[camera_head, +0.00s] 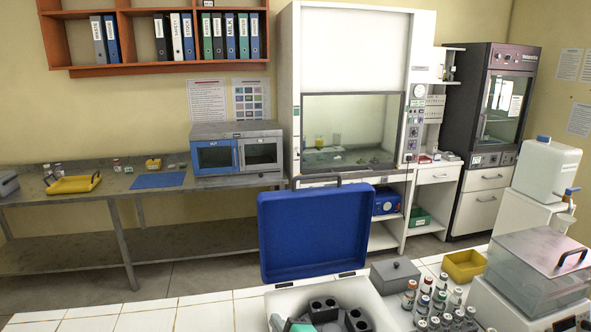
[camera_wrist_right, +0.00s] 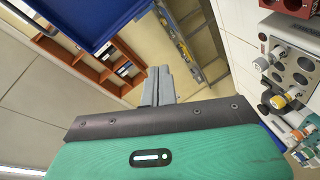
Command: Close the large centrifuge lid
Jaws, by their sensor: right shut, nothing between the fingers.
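The large centrifuge's blue lid (camera_head: 315,232) stands open and upright at the back of its white body, with a dark handle on its top edge. The white body (camera_head: 372,302) is at the bottom centre, with dark rotor buckets (camera_head: 323,308) inside. The lid also shows in the right wrist view (camera_wrist_right: 85,18), at the top left. My right gripper (camera_head: 278,322) is at the bottom edge of the head view, low in front of the lid and apart from it. In the right wrist view its grey fingers (camera_wrist_right: 158,84) are together and empty. My left gripper is out of view.
Right of the centrifuge are a grey box (camera_head: 395,275), a yellow tray (camera_head: 464,265) and several capped vials (camera_head: 425,300). A clear-lidded device (camera_head: 540,270) stands at the far right. The white tiled surface (camera_head: 200,312) left of the centrifuge is clear.

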